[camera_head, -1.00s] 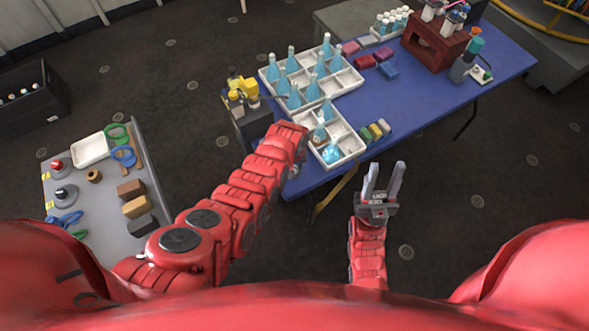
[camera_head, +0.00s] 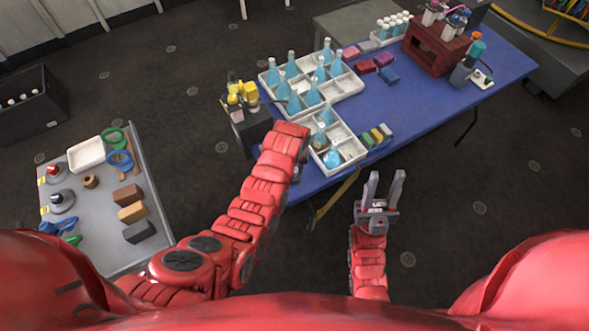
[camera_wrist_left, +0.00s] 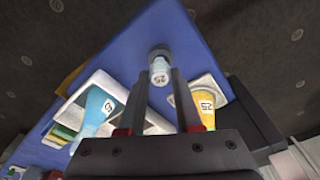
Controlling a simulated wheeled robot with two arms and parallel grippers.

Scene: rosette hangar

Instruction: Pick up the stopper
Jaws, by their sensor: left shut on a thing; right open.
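My left gripper (camera_wrist_left: 160,80) is shut on the stopper (camera_wrist_left: 159,66), a small pale, labelled piece between its fingertips in the left wrist view. In the head view the left forearm hides the stopper and most of the gripper at the near left end of the blue table. Below the held stopper, the wrist view shows a blue flask (camera_wrist_left: 97,106) to the left and a yellow-orange flask (camera_wrist_left: 203,103) to the right, apart from the fingers. My right gripper (camera_head: 383,188) is open and empty in front of the table, over the floor.
The blue table (camera_head: 425,95) carries a white compartment tray (camera_head: 350,82) with several blue flasks, coloured blocks (camera_head: 375,136) and a dark red rack (camera_head: 433,50). A yellow-and-black device (camera_head: 240,95) stands at its left end. A grey side table (camera_head: 100,190) stands left.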

